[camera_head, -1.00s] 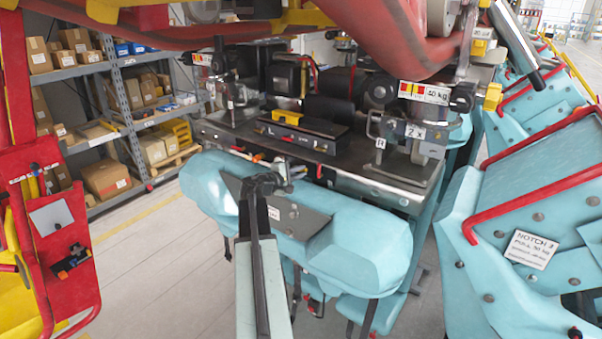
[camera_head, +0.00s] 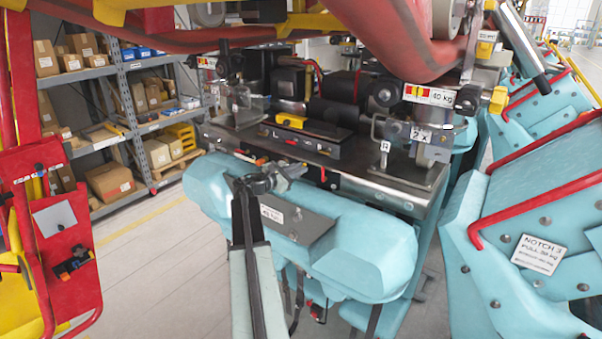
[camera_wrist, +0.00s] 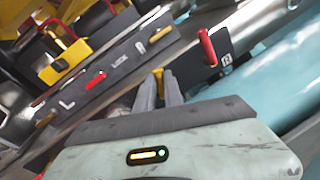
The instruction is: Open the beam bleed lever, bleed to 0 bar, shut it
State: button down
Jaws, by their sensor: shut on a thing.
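My gripper (camera_head: 292,172) reaches over the turquoise padded seat to the front face of the dark metal beam. In the wrist view its two grey fingers (camera_wrist: 160,92) are close together, with a small yellow handle (camera_wrist: 158,75) at their tips. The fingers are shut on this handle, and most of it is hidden. A red lever (camera_wrist: 207,47) stands to its right beside an R mark. Another red lever (camera_wrist: 95,80) lies to the left on the panel marked L, LOCK and R. No pressure gauge reading is legible.
The turquoise seat (camera_head: 350,250) lies under my arm. A yellow block (camera_head: 292,121) sits on the beam top. Thick red tubing (camera_head: 400,45) hangs above. A turquoise car with a red rail (camera_head: 478,205) stands close on the right, a red panel (camera_head: 55,215) on the left.

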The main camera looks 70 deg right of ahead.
jog(key=shift+w+d+f+n+g+h+b, duration=0.15)
jog(key=shift+w+n+b, duration=0.15)
jog(key=shift+n, duration=0.55)
jog(key=shift+w+a+n+g+h+b, duration=0.15)
jog(key=shift+n+b, duration=0.15)
jog(key=shift+n, duration=0.55)
jog(key=shift+d, duration=0.1)
jog(key=c, duration=1.5)
grip_release()
jog(key=shift+o, duration=0.2)
jog(key=v, duration=0.7)
jog(key=shift+w, duration=0.15)
jog(key=shift+w+a, duration=0.1)
jog(key=shift+a, duration=0.25)
